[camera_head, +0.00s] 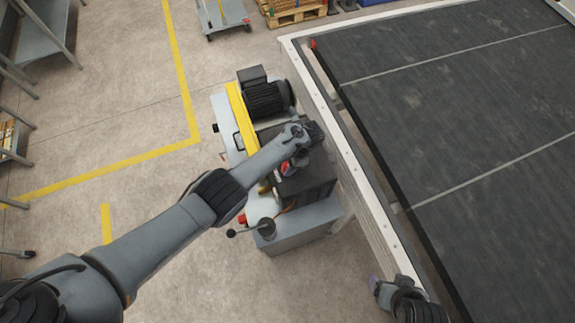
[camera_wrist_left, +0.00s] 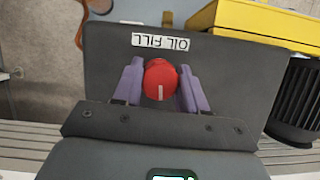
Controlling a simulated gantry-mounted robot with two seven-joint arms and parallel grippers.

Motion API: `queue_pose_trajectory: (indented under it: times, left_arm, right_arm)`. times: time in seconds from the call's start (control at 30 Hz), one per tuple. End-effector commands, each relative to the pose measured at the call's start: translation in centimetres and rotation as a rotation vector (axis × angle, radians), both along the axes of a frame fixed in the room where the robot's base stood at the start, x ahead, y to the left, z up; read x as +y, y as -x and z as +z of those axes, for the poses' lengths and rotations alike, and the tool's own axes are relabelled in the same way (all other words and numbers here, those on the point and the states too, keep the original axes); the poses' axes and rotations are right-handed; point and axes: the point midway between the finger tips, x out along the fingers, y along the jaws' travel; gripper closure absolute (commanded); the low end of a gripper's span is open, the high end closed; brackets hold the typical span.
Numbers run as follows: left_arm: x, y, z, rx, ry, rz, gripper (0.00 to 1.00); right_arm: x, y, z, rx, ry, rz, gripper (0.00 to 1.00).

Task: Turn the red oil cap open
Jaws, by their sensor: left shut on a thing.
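The red oil cap (camera_wrist_left: 160,79) is round, with a pale line pointing toward the bottom of the left wrist view. It sits on a dark panel beside an upside-down "OIL FILL" label (camera_wrist_left: 160,42). My left gripper (camera_wrist_left: 161,88) has its two purple fingers on either side of the cap, shut on it. In the head view my left gripper (camera_head: 290,166) is over the dark box of the machine, and my wrist hides part of it. My right gripper (camera_head: 374,285) is at the lower right, beside the conveyor edge; its jaw opening is not clear.
A motor (camera_head: 264,97) and a yellow guard (camera_head: 240,115) stand by the box. A lever with a black knob (camera_head: 232,233) sticks out at the lower left of the machine. A long dark conveyor (camera_head: 460,110) with a pale frame lies to the right.

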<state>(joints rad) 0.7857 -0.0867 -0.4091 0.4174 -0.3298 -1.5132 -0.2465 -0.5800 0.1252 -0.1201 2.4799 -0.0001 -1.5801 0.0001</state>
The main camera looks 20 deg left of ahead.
Motion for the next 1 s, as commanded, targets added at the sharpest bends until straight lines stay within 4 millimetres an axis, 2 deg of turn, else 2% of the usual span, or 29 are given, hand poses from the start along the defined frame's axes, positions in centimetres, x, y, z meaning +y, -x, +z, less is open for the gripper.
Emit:
queue_pose_trajectory:
  times: [0.67,0.7,0.87,1.0]
  left_arm:
    - [0.02,-0.04,0.16,0.001,-0.002,0.063,0.89]
    - [0.01,-0.04,0.17,0.001,-0.002,0.063,0.55]
    - [0.0,-0.03,0.12,0.0,-0.001,0.062,0.33]
    - [0.0,-0.02,0.08,0.0,-0.001,0.061,0.33]
  right_arm:
    - [0.21,-0.02,-0.14,0.0,-0.009,-0.005,0.23]
    - [0.2,-0.02,-0.14,0.0,-0.008,-0.006,0.23]
    - [0.17,-0.02,-0.15,0.0,-0.007,-0.005,0.23]
    - [0.08,0.0,-0.19,0.001,-0.004,-0.002,0.23]
